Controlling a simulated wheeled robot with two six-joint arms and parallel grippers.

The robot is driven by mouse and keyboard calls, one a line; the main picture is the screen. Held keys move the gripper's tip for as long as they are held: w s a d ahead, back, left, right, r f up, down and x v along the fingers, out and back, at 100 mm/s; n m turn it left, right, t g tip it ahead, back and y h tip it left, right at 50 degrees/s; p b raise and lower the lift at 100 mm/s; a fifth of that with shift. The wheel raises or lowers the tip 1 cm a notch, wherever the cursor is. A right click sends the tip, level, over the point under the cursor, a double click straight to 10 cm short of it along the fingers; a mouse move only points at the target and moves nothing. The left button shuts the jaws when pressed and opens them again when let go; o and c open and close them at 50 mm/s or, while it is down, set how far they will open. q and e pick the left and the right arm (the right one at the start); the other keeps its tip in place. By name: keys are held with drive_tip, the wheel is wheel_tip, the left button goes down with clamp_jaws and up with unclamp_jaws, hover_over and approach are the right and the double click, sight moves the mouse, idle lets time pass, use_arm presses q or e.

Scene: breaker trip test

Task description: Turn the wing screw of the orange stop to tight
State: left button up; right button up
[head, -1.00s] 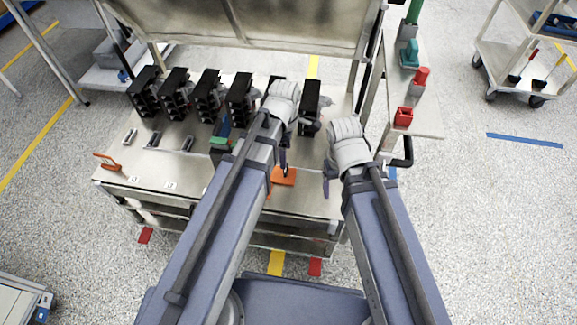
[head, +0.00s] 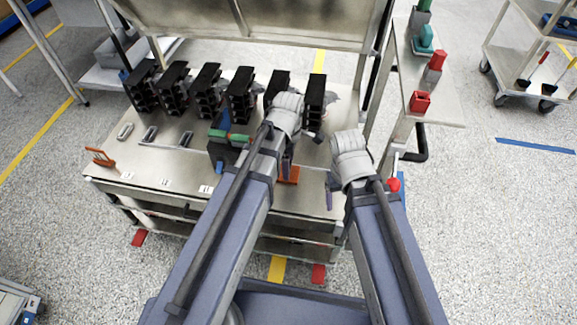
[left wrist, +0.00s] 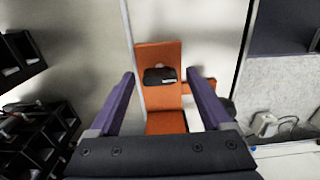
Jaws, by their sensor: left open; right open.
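The orange stop (head: 289,174) lies on the metal bench top, partly hidden behind my left gripper (head: 287,167) in the head view. In the left wrist view the orange stop (left wrist: 158,122) carries a dark wing screw (left wrist: 160,76) near its middle. My left gripper's two purple fingers (left wrist: 163,80) are open, one on each side of the stop and screw. Contact with the screw cannot be told. My right gripper (head: 334,190) is open and empty to the right of the stop, near the bench's right side.
Several black breakers (head: 240,95) stand in a row at the back of the bench. A dark block with a green top (head: 230,136) sits left of my left arm. An orange handle (head: 100,157) is at the bench's left edge. A side shelf (head: 430,110) holds red and green parts.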

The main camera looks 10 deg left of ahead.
use_arm(q)
clamp_jaws()
idle(0.7)
